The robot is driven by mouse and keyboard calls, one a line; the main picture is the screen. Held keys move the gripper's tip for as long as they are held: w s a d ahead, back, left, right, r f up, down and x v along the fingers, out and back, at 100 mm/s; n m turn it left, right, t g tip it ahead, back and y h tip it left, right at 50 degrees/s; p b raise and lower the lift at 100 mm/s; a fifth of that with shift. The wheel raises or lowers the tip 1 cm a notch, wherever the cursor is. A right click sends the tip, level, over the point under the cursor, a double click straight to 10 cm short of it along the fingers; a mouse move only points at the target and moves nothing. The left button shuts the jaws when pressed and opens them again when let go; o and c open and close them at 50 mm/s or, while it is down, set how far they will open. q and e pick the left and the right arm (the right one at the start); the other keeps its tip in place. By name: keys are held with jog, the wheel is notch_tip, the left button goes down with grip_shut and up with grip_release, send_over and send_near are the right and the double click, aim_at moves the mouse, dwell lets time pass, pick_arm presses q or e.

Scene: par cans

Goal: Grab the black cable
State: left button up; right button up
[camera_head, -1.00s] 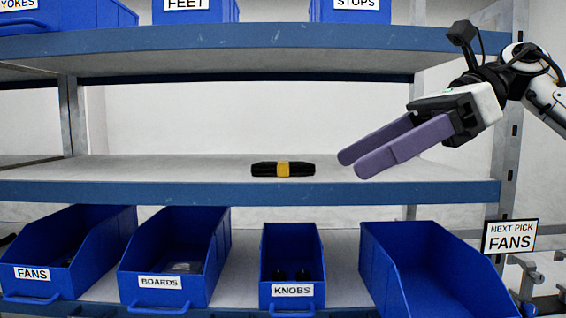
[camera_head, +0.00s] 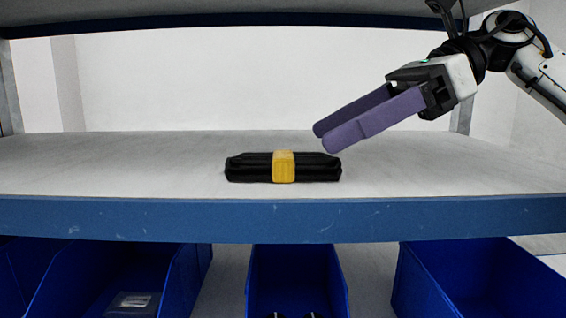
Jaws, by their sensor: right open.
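The black cable (camera_head: 250,168) is a folded bundle with a yellow band (camera_head: 284,167) around its middle. It lies flat on the middle shelf, near the front edge. My right gripper (camera_head: 323,138) comes in from the upper right, with two purple fingers pointing left and down. It is open and empty. My left gripper is out of view.
The shelf (camera_head: 120,165) is otherwise bare around the cable, with a blue front edge (camera_head: 280,220). Another shelf (camera_head: 230,18) hangs above. Blue bins stand below, including a middle bin (camera_head: 297,265) and a right bin (camera_head: 470,275).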

aim_at(281, 154)
jog(key=x, duration=0.4)
jog(key=p+x, duration=0.1)
jog(key=shift+s+a, duration=0.3)
jog(key=shift+a, duration=0.2)
jog(key=shift+w+a+f, duration=0.1)
jog(key=shift+a, duration=0.1)
jog(key=c, duration=1.3)
jog(key=shift+c, duration=0.4)
